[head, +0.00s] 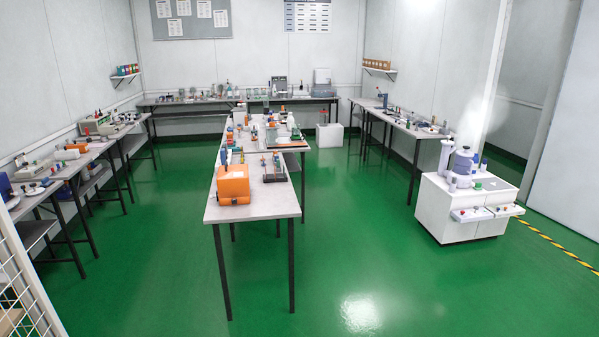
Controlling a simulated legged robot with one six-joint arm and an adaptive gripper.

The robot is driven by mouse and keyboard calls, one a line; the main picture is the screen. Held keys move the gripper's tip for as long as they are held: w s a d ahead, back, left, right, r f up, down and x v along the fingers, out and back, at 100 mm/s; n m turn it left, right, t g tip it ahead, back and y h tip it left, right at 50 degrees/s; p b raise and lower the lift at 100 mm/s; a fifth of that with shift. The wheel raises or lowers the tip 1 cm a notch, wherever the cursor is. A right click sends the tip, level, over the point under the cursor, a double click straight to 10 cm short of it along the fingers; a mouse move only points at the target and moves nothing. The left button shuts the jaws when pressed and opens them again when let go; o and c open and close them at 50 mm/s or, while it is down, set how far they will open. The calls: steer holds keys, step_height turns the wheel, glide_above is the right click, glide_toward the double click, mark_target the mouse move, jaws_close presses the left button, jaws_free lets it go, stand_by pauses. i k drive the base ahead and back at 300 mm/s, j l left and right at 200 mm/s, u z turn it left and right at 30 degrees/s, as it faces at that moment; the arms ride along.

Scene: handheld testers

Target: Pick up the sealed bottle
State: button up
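I cannot single out the sealed bottle for certain at this distance. A white cabinet (458,225) on the right carries several bottle-like containers. Among them are a rounded blue-grey vessel (463,163) and a tall pale cylinder (445,156) to its left, both upright. A small green item (478,186) lies near the cabinet top's front. Small bottle-like shapes also stand on the back bench, too small to tell apart. My gripper is not in view.
A long centre table (250,209) holds an orange box (233,185) and several devices. Cluttered benches line the left (62,172), back and right (404,127) walls. A white mesh panel (22,290) stands at the front left. The green floor (345,235) between centre table and cabinet is clear.

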mark_target(290, 120)
steer(key=i+z, duration=0.25)
steer(key=i, duration=0.5)
steer(key=i+j+z, duration=0.15)
steer(key=i+z, duration=0.15)
steer(key=i, duration=0.45)
steer(key=i+z, duration=0.15)
steer(key=i, duration=1.55)
steer(key=i+u, duration=0.25)
steer(key=i, duration=0.55)
steer(key=i+l+u, duration=0.15)
steer(key=i+u, duration=0.15)
steer(key=i, duration=0.5)
steer(key=i+l+u, duration=0.1)
steer(key=i+u, duration=0.25)
steer(key=i, duration=1.1)
steer(key=i+z, duration=0.1)
steer(key=i, duration=1.35)
steer(key=i+j+u, duration=0.1)
steer(key=i+u, duration=0.7)
steer(key=i+l+u, duration=0.25)
steer(key=i+u, duration=0.2)
steer(key=i+l+u, duration=0.1)
steer(key=i+u, duration=0.25)
steer(key=i, duration=0.15)
